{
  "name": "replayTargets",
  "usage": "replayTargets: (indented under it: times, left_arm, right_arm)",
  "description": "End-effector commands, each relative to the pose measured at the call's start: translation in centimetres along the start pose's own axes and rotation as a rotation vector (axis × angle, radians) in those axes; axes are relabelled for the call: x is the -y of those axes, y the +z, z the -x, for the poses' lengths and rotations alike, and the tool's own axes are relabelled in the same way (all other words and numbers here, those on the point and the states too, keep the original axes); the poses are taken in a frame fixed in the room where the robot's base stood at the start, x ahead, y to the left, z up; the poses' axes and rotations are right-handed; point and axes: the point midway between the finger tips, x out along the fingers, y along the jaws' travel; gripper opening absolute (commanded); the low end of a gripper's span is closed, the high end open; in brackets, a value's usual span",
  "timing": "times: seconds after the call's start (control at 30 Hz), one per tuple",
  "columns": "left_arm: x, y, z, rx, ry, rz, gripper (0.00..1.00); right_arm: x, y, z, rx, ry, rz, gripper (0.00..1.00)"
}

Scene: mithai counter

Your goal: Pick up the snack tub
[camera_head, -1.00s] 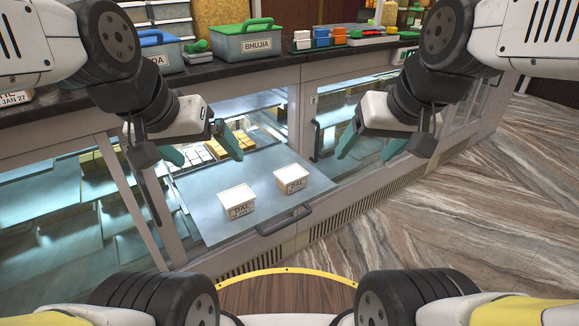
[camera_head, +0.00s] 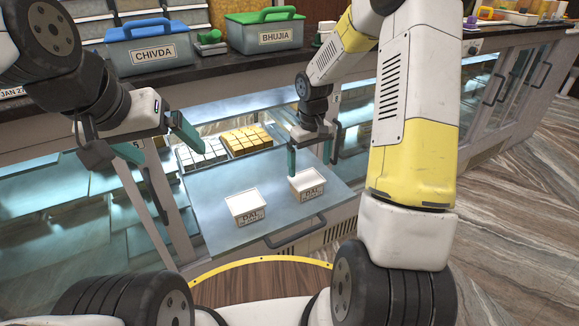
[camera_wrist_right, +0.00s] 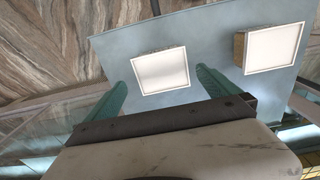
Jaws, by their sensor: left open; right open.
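Two white-lidded snack tubs labelled DAL stand on a pulled-out metal shelf (camera_head: 280,222). The left tub (camera_head: 246,207) has nothing around it. The right tub (camera_head: 307,186) is just below my right gripper (camera_head: 309,158), which is open and points down near its far side. In the right wrist view, the right tub's lid (camera_wrist_right: 160,72) appears between the two teal fingers of this gripper (camera_wrist_right: 155,64), with no clear contact. The left tub (camera_wrist_right: 272,48) shows to the right there. My left gripper (camera_head: 168,150) is open and empty, left of the shelf.
White blocks (camera_head: 203,153) and yellow blocks (camera_head: 245,140) lie at the back of the shelf. Above, on the dark counter, stand a blue-lidded CHIVDA bin (camera_head: 150,48) and a green-lidded BHUJIA bin (camera_head: 266,33). A handle (camera_head: 295,232) runs along the shelf's front edge.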

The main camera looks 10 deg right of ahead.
Motion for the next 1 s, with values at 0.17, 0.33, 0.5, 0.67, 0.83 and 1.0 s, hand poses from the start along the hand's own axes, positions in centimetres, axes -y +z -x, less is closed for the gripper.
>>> replayTargets:
  times: [0.17, 0.33, 0.5, 0.67, 0.83, 1.0]
  left_arm:
    - [0.0, 0.0, 0.0, 0.0, 0.0, 0.0, 0.94]
    - [0.0, 0.0, 0.0, 0.0, 0.0, 0.0, 0.94]
    - [0.0, 0.0, 0.0, 0.0, 0.0, 0.0, 0.94]
    - [0.0, 0.0, 0.0, 0.0, 0.0, 0.0, 0.94]
    - [0.0, 0.0, 0.0, 0.0, 0.0, 0.0, 0.94]
    - [0.0, 0.0, 0.0, 0.0, 0.0, 0.0, 0.94]
  right_arm:
    - [-0.1, -0.2, -1.9, 0.011, -0.006, 0.006, 1.0]
    - [0.0, -0.2, -3.8, 0.01, -0.006, 0.007, 1.0]
    - [0.0, -0.5, -6.2, 0.011, -0.007, 0.007, 1.0]
    - [0.1, -0.6, -8.2, 0.01, -0.006, 0.006, 1.0]
    - [0.0, -0.6, -8.7, 0.007, -0.006, 0.005, 1.0]
    - [0.0, -0.6, -8.7, 0.007, -0.005, 0.005, 0.92]
